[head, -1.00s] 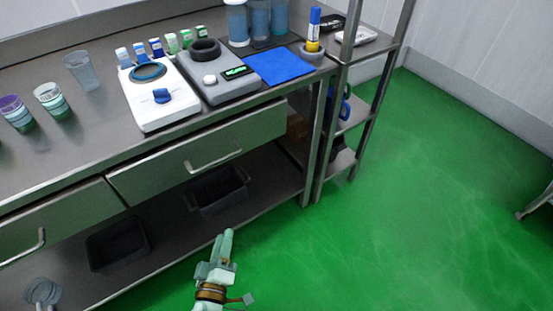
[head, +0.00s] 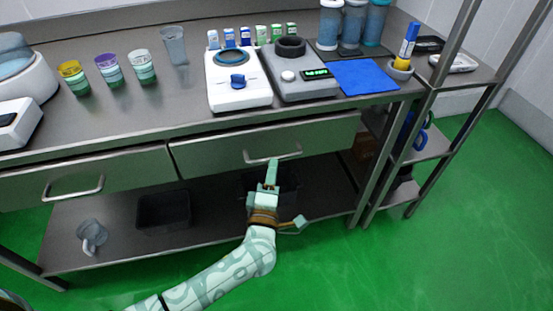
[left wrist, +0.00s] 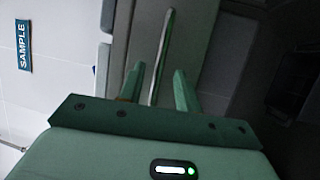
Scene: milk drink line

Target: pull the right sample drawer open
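The right sample drawer (head: 215,155) is a grey metal front under the worktop and looks shut. Its bar handle (head: 287,156) is at the middle of the front. My left gripper (head: 271,172) is at this handle, partly covering it. In the left wrist view the handle (left wrist: 166,45) runs as a thin bar between the two fingers (left wrist: 158,85). The fingers are apart, with space on either side of the bar, so the gripper is open. Whether they touch the bar cannot be told. My right gripper is not in view.
The left drawer (head: 110,170) looks shut too. The worktop above holds a white scale (head: 238,95), a grey device (head: 310,88), a blue mat (head: 366,77) and cups. Dark bins stand on the lower shelf (head: 210,225). A shelf rack is at the right; green floor lies in front.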

